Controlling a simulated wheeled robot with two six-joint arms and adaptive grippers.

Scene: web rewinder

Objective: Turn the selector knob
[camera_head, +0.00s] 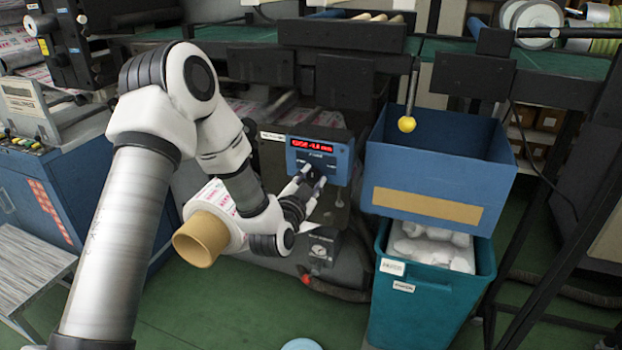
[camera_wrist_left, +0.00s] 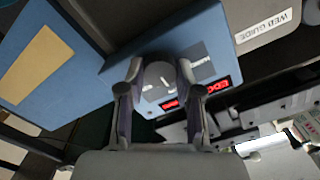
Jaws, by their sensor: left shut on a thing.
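The selector knob (camera_wrist_left: 160,78) is a round dark-grey knob on the face of a blue control box, seen in the left wrist view. The blue control box (camera_head: 342,168) has a red lit display (camera_head: 312,146) and hangs below the machine's table. My left gripper (camera_head: 313,182) reaches the lower part of the box face. In the left wrist view its two fingers (camera_wrist_left: 160,82) stand on either side of the knob and are shut on it. In the head view the gripper hides the knob. My right gripper is not in view.
A blue bin (camera_head: 400,165) stands right of the control box, above a teal bin (camera_head: 385,300) holding white waste. A roll with a brown core (camera_head: 200,240) is beside my left forearm.

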